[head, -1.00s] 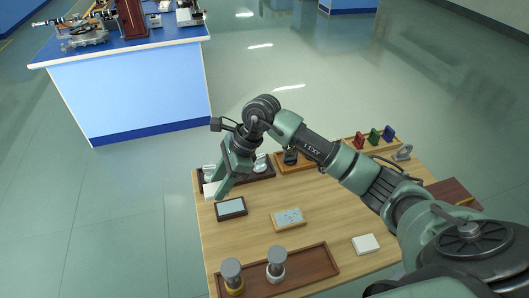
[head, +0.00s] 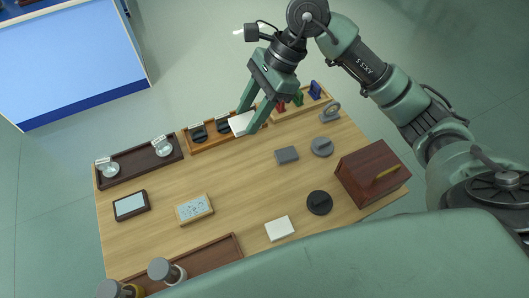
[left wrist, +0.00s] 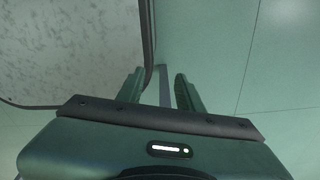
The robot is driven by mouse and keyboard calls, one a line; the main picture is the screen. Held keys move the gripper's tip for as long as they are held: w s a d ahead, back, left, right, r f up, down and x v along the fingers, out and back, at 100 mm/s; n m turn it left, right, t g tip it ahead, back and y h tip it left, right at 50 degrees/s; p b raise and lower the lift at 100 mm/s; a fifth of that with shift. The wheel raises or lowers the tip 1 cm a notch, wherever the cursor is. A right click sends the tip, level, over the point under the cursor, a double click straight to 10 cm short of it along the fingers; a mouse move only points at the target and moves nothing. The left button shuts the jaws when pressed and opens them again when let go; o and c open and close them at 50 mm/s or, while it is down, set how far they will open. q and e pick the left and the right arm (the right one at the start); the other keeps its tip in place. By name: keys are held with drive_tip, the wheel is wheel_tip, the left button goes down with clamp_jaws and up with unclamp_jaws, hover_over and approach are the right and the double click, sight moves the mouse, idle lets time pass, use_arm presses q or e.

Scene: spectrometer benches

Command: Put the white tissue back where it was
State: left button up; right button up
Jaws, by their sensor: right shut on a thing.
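My right gripper (head: 248,121) is shut on the white tissue (head: 241,124), a flat white sheet. In the head view it is at the back of the table, in front of the orange-brown wooden tray (head: 203,147) and overlapping its right end. I cannot tell whether the tissue touches the tray or hangs above it. A white pad or stack (head: 280,229) lies alone near the table's front edge. My left gripper (left wrist: 160,90) shows only in the left wrist view; its two fingers are apart with nothing clearly held between them.
A dark tray (head: 139,169) with glass dishes lies at the back left. A rack (head: 303,104) with coloured pieces stands at the back right. A framed plate (head: 131,206), a patterned block (head: 194,209), grey and black discs, and a wooden box (head: 372,172) occupy the wooden table (head: 240,192).

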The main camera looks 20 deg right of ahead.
drive_tip(key=p, duration=0.2)
hover_over(247, 169)
drive_tip(key=d, duration=0.2)
wheel_tip(247, 169, down, 14)
drive_tip(key=shift+a+r, duration=0.15)
drive_tip(key=shift+f, duration=0.7)
wheel_tip(247, 169, down, 3)
drive_tip(key=shift+f+p, duration=0.2)
drive_tip(key=shift+p, duration=0.25)
drive_tip(key=shift+f, duration=0.15)
drive_tip(key=shift+f+b, duration=0.2)
drive_tip(key=shift+b, duration=0.1)
drive_tip(key=o, duration=1.2)
